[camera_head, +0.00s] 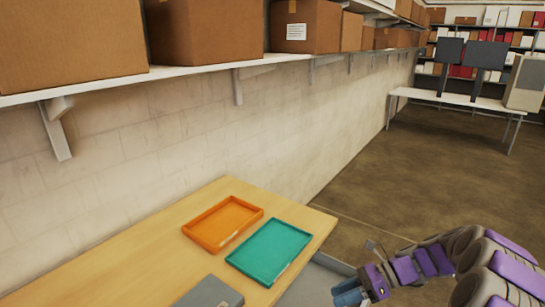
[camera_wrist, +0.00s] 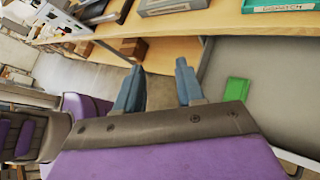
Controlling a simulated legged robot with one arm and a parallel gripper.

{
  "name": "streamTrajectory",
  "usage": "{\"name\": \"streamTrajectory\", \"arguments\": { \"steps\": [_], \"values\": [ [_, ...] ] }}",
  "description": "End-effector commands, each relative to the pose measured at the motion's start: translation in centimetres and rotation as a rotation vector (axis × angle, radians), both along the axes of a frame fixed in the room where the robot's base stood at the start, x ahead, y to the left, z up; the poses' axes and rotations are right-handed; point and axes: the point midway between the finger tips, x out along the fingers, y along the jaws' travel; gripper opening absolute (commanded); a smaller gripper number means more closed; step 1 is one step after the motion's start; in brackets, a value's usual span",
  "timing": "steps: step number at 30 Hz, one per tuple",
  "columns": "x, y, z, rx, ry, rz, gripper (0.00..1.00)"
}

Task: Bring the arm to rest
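My gripper (camera_head: 352,293) shows in the head view at the lower right, off the right edge of the wooden table (camera_head: 130,252). In the wrist view my gripper (camera_wrist: 158,82) has its two blue-grey fingers apart with nothing between them. My purple and grey arm (camera_head: 430,262) is bent at the right of the head view, beside the table. The wrist view shows the table edge (camera_wrist: 225,28) beyond the fingertips.
On the table are an orange tray (camera_head: 224,222), a teal tray (camera_head: 270,250) and a grey object (camera_head: 208,292). A green item (camera_wrist: 237,89) lies on a grey surface (camera_wrist: 275,95). A wall shelf (camera_head: 190,69) holds cardboard boxes. Open floor (camera_head: 385,180) lies beyond my arm.

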Motion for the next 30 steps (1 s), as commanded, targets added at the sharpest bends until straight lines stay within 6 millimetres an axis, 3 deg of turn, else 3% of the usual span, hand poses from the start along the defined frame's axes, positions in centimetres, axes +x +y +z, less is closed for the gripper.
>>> {"name": "streamTrajectory", "arguments": {
  "steps": [6, 15, 22, 30],
  "values": [
    [-4.7, 4.7, 3.6, -0.099, -0.202, 0.254, 0.38],
    [-12.2, 8.4, 6.4, -0.228, -0.469, 0.616, 0.38],
    [-18.1, 9.1, 7.2, -0.32, -0.651, 0.902, 0.38],
    [-24.6, 8.0, 7.5, -0.412, -0.837, 1.246, 0.38]
  ]
}}
